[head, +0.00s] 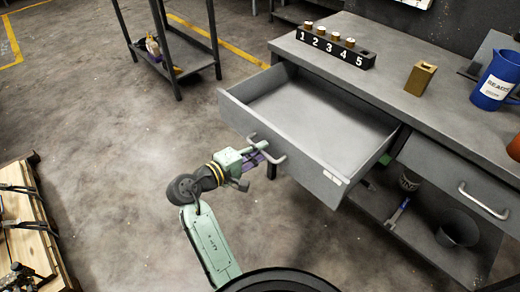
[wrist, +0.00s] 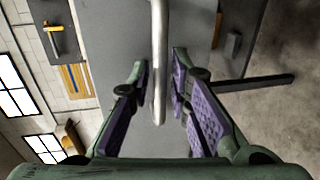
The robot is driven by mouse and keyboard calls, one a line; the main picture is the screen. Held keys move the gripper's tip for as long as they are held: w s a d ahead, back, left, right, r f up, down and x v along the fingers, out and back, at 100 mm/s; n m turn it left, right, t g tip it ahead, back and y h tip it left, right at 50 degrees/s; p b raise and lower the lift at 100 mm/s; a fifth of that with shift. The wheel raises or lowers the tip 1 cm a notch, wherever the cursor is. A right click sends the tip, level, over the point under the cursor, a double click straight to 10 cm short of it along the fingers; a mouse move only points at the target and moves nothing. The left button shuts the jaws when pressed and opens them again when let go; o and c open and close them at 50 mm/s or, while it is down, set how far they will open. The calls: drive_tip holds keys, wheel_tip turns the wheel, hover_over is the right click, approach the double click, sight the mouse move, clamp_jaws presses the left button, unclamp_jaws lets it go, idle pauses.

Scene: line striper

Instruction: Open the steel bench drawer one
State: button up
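The steel bench drawer (head: 315,125) on the left side of the bench (head: 400,85) is pulled well out, and its grey tray looks empty. Its bar handle (head: 277,158) is on the front panel. My gripper (head: 258,154) is at the left part of this handle. In the wrist view the handle (wrist: 159,60) runs between the two purple-padded fingers of my gripper (wrist: 160,75). The fingers stand apart, with narrow gaps showing on both sides of the bar. The drawer's front (wrist: 100,40) is behind them.
A second drawer (head: 465,180) at the right is shut. On the bench top are a numbered rack (head: 335,48), a brass block (head: 420,78) and a blue jug (head: 495,80). Dark pots stand on the lower shelf (head: 400,225). A wooden pallet (head: 30,225) lies at left; floor between is clear.

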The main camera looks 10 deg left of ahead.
drive_tip(key=v, duration=1.1)
drive_tip(key=shift+s, duration=0.2)
drive_tip(key=shift+a, duration=0.1)
